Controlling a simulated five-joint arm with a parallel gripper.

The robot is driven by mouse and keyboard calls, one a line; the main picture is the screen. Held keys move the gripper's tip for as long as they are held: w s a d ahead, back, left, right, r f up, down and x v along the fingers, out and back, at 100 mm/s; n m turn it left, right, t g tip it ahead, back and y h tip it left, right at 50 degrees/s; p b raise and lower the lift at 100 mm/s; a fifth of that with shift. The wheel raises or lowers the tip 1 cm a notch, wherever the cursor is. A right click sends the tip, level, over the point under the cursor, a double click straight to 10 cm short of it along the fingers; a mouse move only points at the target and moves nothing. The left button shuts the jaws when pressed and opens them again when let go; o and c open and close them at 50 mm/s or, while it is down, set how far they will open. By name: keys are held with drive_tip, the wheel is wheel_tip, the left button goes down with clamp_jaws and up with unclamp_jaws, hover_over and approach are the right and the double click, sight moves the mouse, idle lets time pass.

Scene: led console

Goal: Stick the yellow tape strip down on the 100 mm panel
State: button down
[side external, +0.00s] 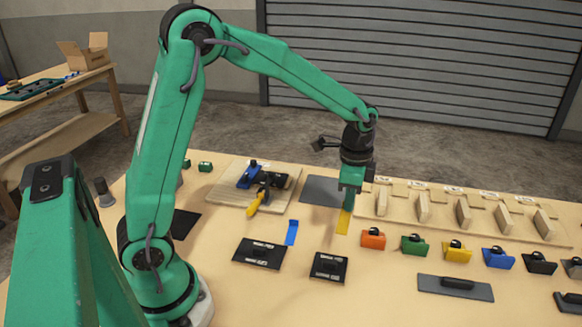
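The yellow tape strip (343,222) is right below my gripper (348,207), near the middle of the table. My fingertips point down and meet or overlap its far end. Whether they grip it, and whether the strip lies flat or hangs slightly above the table, I cannot tell. Two dark panels lie in front: one at left (260,253) and a smaller one at right (329,267). A wider dark grey panel (478,291) with a black handle lies further right. No size marking is readable, so I cannot tell which is the 100 mm one.
A blue strip (291,232) lies left of the yellow one. Coloured blocks, including an orange one (373,239), stand in a row at right before a wooden rack (405,211). A board (228,194) with a yellow-handled tool and a grey mat (318,189) lie behind.

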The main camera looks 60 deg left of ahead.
drive_tip(key=shift+r, duration=1.35)
drive_tip(key=w+a+f+n, duration=0.1)
drive_tip(key=w+a+n, duration=0.1)
drive_tip(key=a+n, duration=0.5)
drive_tip(key=n, duration=1.1)
hover_over(261, 172)
wheel_tip(261, 172, down, 4)
drive_tip(key=shift+f, duration=0.1)
drive_tip(key=shift+f, duration=3.05)
drive_tip(key=shift+f, duration=0.8)
